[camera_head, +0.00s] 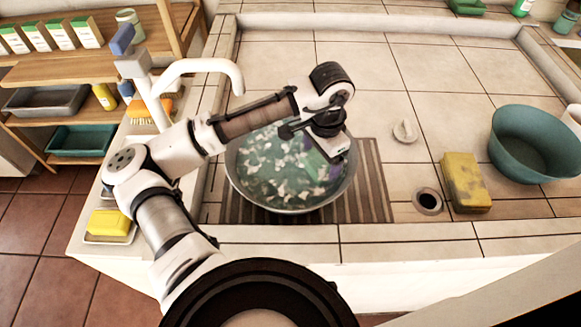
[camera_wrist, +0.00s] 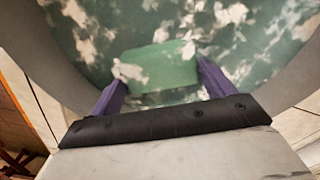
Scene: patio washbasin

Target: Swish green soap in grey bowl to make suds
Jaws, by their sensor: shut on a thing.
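The grey bowl (camera_head: 232,180) stands on a brown slatted mat in the basin. It holds greenish water with white suds scattered over the surface. My gripper (camera_wrist: 160,78) reaches down into the right part of the bowl. In the wrist view its two purple fingers are shut on the green soap (camera_wrist: 158,66), a rounded pale-green block at the water surface with some white suds over its edge. In the head view my wrist hides most of the soap. The bowl's grey wall (camera_wrist: 295,60) curves round the gripper in the wrist view.
The slatted mat (camera_head: 375,190) lies under the bowl. A white tap (camera_head: 205,66) stands at left. To the right are a white plug (camera_head: 405,131), a drain hole (camera_head: 428,201), a yellow sponge (camera_head: 464,182) and a teal bowl (camera_head: 530,145). Tiles behind the bowl are clear.

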